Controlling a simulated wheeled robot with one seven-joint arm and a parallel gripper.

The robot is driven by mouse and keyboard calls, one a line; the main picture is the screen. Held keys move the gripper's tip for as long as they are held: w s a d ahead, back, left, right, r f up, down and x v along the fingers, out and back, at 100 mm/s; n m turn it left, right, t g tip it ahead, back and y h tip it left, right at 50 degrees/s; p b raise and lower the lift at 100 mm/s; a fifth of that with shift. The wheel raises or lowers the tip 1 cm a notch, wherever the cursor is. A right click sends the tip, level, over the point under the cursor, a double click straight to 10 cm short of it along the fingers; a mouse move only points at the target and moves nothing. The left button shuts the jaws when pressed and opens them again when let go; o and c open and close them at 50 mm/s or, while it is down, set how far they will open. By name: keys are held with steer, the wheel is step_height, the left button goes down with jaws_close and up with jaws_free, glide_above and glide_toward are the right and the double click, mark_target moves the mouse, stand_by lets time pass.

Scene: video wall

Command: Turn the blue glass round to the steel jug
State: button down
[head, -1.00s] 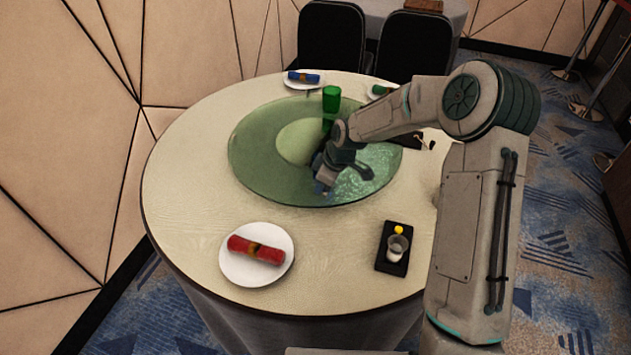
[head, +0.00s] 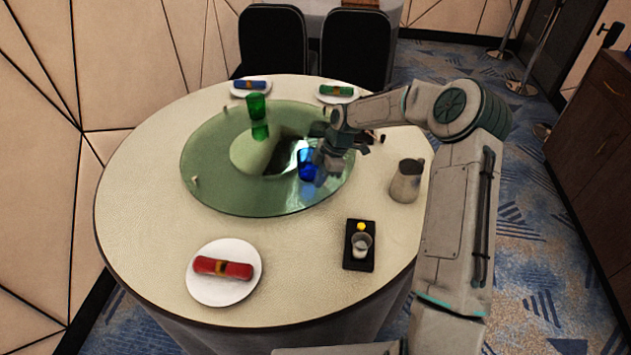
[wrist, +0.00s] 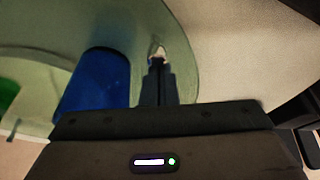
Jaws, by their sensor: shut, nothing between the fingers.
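The blue glass (head: 307,164) stands on the right part of the round green glass turntable (head: 225,195). The steel jug (head: 405,182) stands on the table to the right, off the turntable. My gripper (head: 322,168) is shut and empty, low over the turntable's right side, just right of the blue glass and partly covering it. In the wrist view the blue glass (wrist: 97,80) is left of my shut fingers (wrist: 158,65), with a narrow gap. A small pale knob (wrist: 157,50) shows at the fingertips near the turntable rim; contact is unclear.
A green glass (head: 257,106) stands at the turntable's back. Another small knob (head: 195,181) is on its left rim. A black tray (head: 348,262) with a small cup and a plate with a red napkin (head: 224,268) are in front. Two plates sit behind.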

steer(key=shift+w+d, duration=0.75)
steer(key=shift+d, duration=0.1)
steer(key=a, duration=0.1)
steer(key=s+a+b, duration=0.1)
steer(key=a, duration=0.1)
steer(key=shift+a, duration=0.25)
steer(key=v, duration=1)
steer(key=shift+a+b, duration=0.25)
steer(key=shift+b, duration=0.05)
